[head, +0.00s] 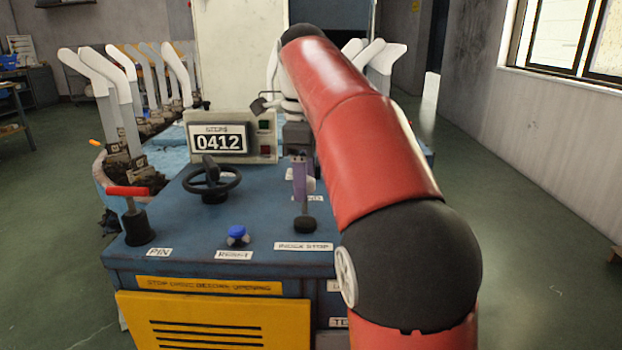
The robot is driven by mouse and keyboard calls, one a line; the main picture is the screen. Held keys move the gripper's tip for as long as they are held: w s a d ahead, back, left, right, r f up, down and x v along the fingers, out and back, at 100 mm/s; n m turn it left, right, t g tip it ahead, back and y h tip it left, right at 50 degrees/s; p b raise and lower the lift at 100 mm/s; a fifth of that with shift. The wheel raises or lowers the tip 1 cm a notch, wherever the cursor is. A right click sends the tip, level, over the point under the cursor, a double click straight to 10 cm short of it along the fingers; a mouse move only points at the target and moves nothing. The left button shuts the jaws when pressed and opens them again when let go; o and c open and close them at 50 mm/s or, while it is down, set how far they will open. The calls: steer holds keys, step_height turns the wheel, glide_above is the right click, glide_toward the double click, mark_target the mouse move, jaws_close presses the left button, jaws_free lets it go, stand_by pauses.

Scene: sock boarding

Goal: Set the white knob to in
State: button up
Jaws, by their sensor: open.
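A small white part, likely the white knob (311,184), shows on the blue machine top just behind and right of my gripper's finger. Most of it is hidden by the finger, so I cannot tell whether it is in or out. My gripper (300,180) points down over the machine top with a purple finger in front. It is open, and nothing shows held in it. I cannot tell whether it touches the knob. A partly covered label (313,198) lies just below the white part.
A black knob (305,224) stands in front of my gripper by the INDEX STOP label (303,246). A black handwheel (212,184), blue button (237,235), red-handled pin (131,205) and 0412 counter box (262,147) are left. White sock forms (100,72) stand behind.

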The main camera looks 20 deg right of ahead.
jaws_close()
steer(key=shift+f+b, duration=0.75)
steer(key=shift+f, duration=0.8)
jaws_free()
